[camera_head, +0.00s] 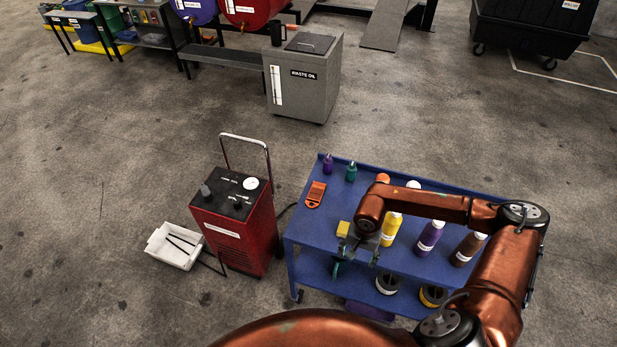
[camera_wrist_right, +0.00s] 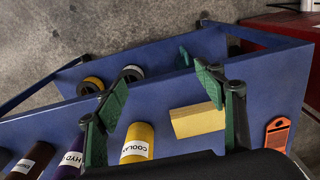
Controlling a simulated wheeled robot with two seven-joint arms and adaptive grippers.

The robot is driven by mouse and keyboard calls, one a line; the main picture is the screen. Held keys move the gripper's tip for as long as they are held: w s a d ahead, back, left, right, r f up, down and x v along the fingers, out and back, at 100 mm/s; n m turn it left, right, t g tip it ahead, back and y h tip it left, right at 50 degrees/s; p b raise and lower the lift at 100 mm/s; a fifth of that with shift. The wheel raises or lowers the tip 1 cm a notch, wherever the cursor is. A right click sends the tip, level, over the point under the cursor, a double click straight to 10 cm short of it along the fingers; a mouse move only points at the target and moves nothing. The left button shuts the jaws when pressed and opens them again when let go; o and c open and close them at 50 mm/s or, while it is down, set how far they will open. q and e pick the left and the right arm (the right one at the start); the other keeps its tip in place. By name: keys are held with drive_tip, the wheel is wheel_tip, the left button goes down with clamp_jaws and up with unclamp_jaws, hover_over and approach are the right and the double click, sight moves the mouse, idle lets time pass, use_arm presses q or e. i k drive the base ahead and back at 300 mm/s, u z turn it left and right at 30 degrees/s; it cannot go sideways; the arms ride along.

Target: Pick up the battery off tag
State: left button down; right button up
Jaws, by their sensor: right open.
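The orange tag (camera_head: 315,194), which has a hole in one end, lies flat on the top of the blue cart (camera_head: 312,232), near its left edge. In the right wrist view the orange tag (camera_wrist_right: 277,134) shows at the far right, outside the fingers. I cannot read any words on it. My right gripper (camera_head: 356,250) is over the cart's front edge, in front of the tag and to its right. Its green-padded fingers (camera_wrist_right: 160,96) are apart with nothing held between them. My left gripper is out of view.
A yellow block (camera_head: 343,229) stands between the tag and my right gripper. Several bottles, including a yellow one (camera_head: 391,229), stand to the right on the cart. A red charger (camera_head: 238,222) and a white bin (camera_head: 173,247) stand left of the cart.

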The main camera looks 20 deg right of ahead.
sight(315, 194)
drive_tip(key=i, duration=1.2)
